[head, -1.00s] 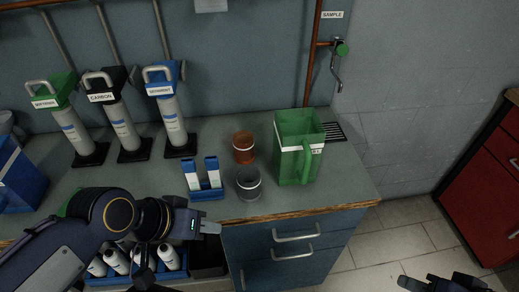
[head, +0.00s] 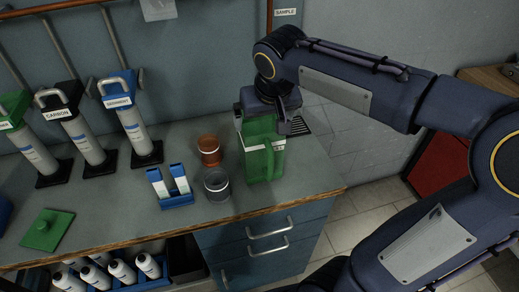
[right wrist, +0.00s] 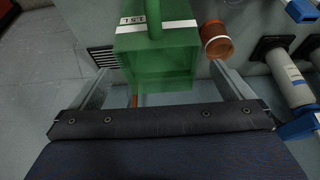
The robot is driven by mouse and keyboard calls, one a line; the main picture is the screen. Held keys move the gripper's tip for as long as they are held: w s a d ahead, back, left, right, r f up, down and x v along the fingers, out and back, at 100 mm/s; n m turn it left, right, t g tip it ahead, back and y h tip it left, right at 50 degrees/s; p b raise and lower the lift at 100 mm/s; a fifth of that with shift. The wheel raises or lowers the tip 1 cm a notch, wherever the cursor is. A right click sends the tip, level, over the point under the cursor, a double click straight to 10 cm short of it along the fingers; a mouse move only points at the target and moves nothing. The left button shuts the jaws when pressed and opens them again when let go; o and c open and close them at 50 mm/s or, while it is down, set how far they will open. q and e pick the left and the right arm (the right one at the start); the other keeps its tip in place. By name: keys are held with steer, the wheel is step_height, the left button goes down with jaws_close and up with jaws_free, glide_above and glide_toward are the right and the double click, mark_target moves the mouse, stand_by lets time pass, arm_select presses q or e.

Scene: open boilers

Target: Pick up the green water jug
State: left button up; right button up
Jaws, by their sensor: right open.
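The green water jug (head: 262,162) stands upright near the right end of the counter, its handle toward the front right. It also shows in the right wrist view (right wrist: 160,62), between my two fingers. My right gripper (head: 262,122) is open over the jug's top, one finger on each side of it; in the right wrist view (right wrist: 160,78) the fingers reach along both sides. I cannot tell whether they touch the walls. The gripper body hides the jug's rim in the head view. My left gripper is out of view.
A brown cup (head: 209,152) and a grey cup (head: 217,184) stand close left of the jug. A blue holder (head: 177,201) and a flat green lid (head: 47,230) lie farther left. Labelled filter cylinders (head: 137,130) stand at the back. The counter ends just right of the jug.

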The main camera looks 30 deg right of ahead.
mark_target(260, 132)
steer(key=x, duration=0.6)
steer(key=p+x, duration=0.1)
steer(key=x, duration=0.3)
steer(key=shift+w+d+r, duration=0.15)
steer(key=shift+w+r, duration=0.05)
steer(key=shift+w, duration=0.15)
steer(key=c, duration=1)
steer(key=shift+r, duration=0.15)
